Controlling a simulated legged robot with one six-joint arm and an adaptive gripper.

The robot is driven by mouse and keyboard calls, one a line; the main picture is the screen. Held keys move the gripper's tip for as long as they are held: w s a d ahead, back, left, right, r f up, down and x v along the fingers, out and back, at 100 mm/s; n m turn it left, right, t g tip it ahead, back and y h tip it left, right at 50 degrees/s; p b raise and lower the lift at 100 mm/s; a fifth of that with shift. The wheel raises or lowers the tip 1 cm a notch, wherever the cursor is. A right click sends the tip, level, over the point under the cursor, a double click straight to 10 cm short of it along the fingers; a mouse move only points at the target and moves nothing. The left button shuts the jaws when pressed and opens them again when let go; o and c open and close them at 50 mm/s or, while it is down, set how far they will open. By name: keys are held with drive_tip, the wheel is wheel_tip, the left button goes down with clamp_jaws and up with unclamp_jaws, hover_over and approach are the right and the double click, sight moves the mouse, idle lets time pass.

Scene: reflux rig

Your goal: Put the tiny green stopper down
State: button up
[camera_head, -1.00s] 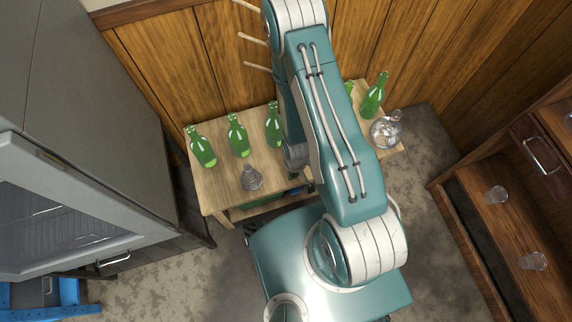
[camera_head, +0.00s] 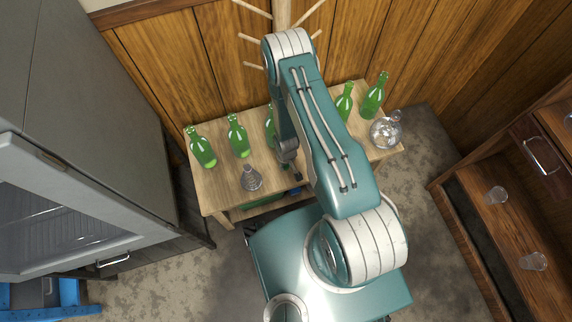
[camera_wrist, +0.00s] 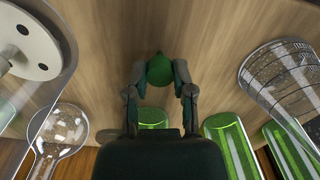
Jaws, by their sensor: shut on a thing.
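The tiny green stopper (camera_wrist: 160,66) sits between the fingertips of my gripper (camera_wrist: 160,78) in the wrist view. The jaws are shut on it from both sides. The wooden table top (camera_wrist: 205,30) lies behind it. I cannot tell whether the stopper touches the wood or hangs above it. In the head view, my gripper (camera_head: 289,163) is small and dark over the middle front of the table (camera_head: 222,194). The stopper cannot be made out there.
Several green bottles (camera_head: 239,138) stand along the table's back. A clear flask (camera_head: 251,178) is at front left and a round flask (camera_head: 385,132) at the right end. The wrist view shows clear glass (camera_wrist: 285,80) at right. A wooden rack (camera_head: 283,12) stands behind.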

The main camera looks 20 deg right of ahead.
drive_tip(key=o, duration=0.7)
wheel_tip(320, 180, up, 42)
drive_tip(key=w+t, duration=0.3)
drive_tip(key=s+r+m+t, duration=0.2)
drive_tip(key=s+r, duration=1.5)
drive_tip(key=r, duration=0.2)
drive_tip(key=shift+t, duration=0.3)
